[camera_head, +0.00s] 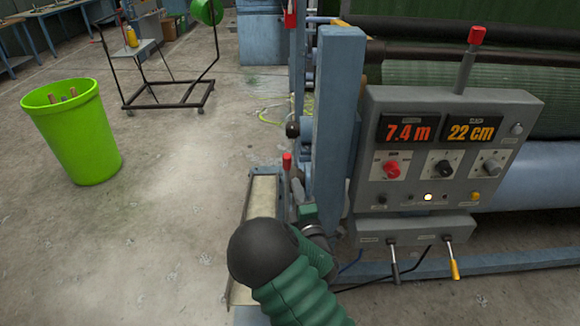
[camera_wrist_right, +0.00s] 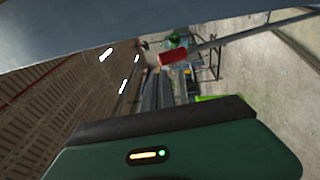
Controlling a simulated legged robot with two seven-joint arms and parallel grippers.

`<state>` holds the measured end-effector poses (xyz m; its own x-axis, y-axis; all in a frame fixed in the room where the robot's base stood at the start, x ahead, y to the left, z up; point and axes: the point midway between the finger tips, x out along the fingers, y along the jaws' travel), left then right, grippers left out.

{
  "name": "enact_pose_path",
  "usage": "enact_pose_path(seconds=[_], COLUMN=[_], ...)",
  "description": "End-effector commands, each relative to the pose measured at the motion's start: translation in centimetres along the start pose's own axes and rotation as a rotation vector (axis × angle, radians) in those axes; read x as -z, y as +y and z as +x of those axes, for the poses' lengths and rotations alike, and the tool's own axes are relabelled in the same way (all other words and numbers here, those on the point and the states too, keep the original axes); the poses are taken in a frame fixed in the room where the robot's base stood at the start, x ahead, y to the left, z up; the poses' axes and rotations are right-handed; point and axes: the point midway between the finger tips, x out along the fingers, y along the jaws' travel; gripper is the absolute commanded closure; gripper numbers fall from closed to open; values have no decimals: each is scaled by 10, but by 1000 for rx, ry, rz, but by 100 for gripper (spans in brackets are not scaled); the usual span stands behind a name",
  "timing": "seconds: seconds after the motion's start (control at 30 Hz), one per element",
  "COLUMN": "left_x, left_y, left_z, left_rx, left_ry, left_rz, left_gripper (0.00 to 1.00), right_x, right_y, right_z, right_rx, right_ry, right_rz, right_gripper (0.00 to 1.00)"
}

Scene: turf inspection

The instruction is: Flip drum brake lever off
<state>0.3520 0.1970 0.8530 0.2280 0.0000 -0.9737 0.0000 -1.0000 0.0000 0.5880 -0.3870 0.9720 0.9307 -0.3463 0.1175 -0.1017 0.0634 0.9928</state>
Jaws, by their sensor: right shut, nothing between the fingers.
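A lever with a red grip (camera_head: 287,160) stands upright at the left side of the machine's blue post; I cannot read a label naming it as the drum brake lever. A red grip on a grey rod (camera_wrist_right: 173,58) shows in the right wrist view, ahead of the gripper and apart from it. My right gripper (camera_head: 308,212) is low beside the blue post, just below the red-grip lever, mostly hidden by my dark and green arm. It is shut and empty. My left gripper is not in view.
The grey control console (camera_head: 440,150) has lit displays, knobs and a red-topped lever (camera_head: 477,36). Two small levers (camera_head: 453,262) hang below it. The blue post (camera_head: 338,120) stands close to my right arm. A green bin (camera_head: 73,130) and a black cart (camera_head: 168,95) stand left on open floor.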

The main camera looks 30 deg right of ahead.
Motion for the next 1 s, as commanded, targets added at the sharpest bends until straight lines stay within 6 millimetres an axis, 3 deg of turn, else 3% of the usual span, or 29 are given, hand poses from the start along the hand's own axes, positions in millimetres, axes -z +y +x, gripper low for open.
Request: enact_pose_path(seconds=[0.2,0.4,0.87,1.0], left_x=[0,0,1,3], left_y=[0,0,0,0], left_z=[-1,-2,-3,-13], left_rx=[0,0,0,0], left_ry=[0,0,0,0], left_rz=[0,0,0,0], left_gripper=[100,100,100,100], right_x=[0,-1,0,-3], right_y=[1,1,1,8], right_z=[48,80,90,107], right_rx=[-3,-2,1,30], right_ry=[0,0,0,2], right_rz=[0,0,1,11], right_gripper=[100,100,100,100])
